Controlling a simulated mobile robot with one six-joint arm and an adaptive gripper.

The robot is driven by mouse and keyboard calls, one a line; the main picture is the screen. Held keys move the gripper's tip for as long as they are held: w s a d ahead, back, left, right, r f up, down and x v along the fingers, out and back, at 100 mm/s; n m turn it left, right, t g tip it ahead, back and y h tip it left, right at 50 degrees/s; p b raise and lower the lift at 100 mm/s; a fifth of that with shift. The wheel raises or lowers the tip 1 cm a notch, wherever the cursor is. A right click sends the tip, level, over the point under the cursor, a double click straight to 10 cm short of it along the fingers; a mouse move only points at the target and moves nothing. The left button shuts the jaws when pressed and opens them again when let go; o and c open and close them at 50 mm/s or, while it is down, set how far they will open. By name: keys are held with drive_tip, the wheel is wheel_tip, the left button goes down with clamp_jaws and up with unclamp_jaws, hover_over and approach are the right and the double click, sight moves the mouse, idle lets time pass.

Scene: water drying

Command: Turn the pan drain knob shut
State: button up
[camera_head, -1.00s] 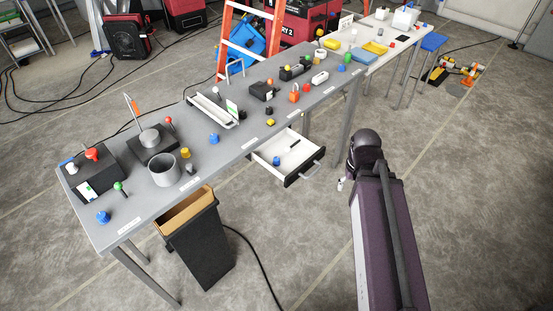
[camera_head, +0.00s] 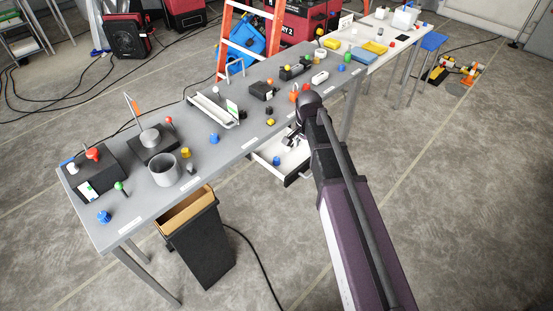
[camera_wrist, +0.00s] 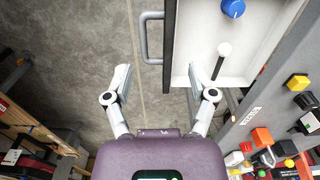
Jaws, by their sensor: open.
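A white pull-out pan or drawer (camera_head: 268,158) hangs out from under the grey table; it also shows in the wrist view (camera_wrist: 205,30). Inside it are a blue knob (camera_wrist: 233,8) and a black rod with a white ball end (camera_wrist: 224,49). The blue knob also shows in the head view (camera_head: 276,160). I cannot tell from the pictures which part is the drain knob. My gripper (camera_wrist: 157,72) is open and empty. Its right finger overlaps the pan's inside in the wrist view; its left finger is over the floor. In the head view my gripper (camera_head: 294,136) is partly hidden by my arm.
The pan's grey handle (camera_wrist: 151,38) stands close ahead of my fingers. The grey table (camera_head: 225,150) carries several knobs, switches and boxes. A black bin (camera_head: 203,248) stands below its front edge.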

sight(276, 158)
drive_tip(key=w+a+m, duration=0.3)
drive_tip(key=w+a, duration=0.2)
drive_tip(key=a, duration=0.5)
drive_tip(key=shift+w+r+m, duration=0.15)
drive_tip(key=shift+w+m, duration=0.15)
drive_tip(key=shift+w, duration=0.1)
drive_tip(key=shift+f, duration=0.2)
wheel_tip(276, 158, down, 14)
drive_tip(key=b, duration=1.3)
drive_tip(key=shift+r+b, duration=0.25)
drive_tip(key=shift+b, duration=0.05)
clamp_jaws()
